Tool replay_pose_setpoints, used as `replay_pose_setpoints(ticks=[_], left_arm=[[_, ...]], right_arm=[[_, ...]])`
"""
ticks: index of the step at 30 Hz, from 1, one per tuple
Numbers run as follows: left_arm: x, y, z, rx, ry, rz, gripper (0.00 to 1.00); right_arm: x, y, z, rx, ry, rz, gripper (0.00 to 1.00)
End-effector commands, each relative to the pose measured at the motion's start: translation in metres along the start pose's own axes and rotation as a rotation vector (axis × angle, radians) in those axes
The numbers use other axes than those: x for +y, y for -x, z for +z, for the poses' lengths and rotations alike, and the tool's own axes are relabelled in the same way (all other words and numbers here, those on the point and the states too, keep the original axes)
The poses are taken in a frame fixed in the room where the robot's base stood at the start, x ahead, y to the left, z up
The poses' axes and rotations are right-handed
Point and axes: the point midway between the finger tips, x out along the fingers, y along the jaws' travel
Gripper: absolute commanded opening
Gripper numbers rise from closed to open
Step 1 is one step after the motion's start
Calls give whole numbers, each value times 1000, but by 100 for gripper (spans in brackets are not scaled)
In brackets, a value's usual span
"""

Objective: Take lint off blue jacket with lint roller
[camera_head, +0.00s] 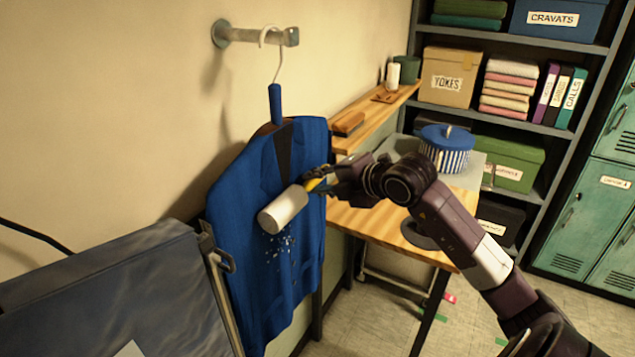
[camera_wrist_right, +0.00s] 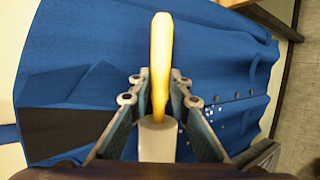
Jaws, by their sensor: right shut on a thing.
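The blue jacket (camera_head: 240,195) hangs on a hanger from a wall peg and also fills much of the right wrist view (camera_wrist_right: 225,60). Pale lint flecks (camera_head: 281,252) dot its lower front; several show at the right in the wrist view (camera_wrist_right: 222,108). My right gripper (camera_head: 322,183) is shut on the yellow handle (camera_wrist_right: 161,60) of the lint roller, with a finger on each side. The roller's white cylinder (camera_head: 283,209) is in front of the jacket, just above the flecks. I cannot tell if it touches the cloth. My left gripper is out of view.
A wall peg (camera_head: 262,36) carries the hanger. Right of the jacket are a wooden ledge with a brush (camera_head: 348,123) and a wooden table (camera_head: 375,222) with a blue striped round box (camera_head: 446,150). A grey-blue padded thing (camera_head: 110,290) stands close at lower left. Shelves and lockers stand behind.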

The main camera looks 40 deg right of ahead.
Motion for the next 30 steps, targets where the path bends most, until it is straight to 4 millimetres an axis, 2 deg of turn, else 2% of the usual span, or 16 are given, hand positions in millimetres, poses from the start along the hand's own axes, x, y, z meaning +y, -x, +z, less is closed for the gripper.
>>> replay_pose_setpoints(ticks=[7, 15, 23, 30], left_arm=[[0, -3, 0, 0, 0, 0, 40], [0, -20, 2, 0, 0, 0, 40], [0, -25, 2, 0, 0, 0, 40], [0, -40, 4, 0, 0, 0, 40]], right_arm=[[-2, -1, 0, 0, -2, 4, 0], [-19, -10, -3, -1, -1, 3, 0], [-24, -12, -3, -1, -2, 3, 0], [-38, -20, -6, -1, -1, 3, 0]])
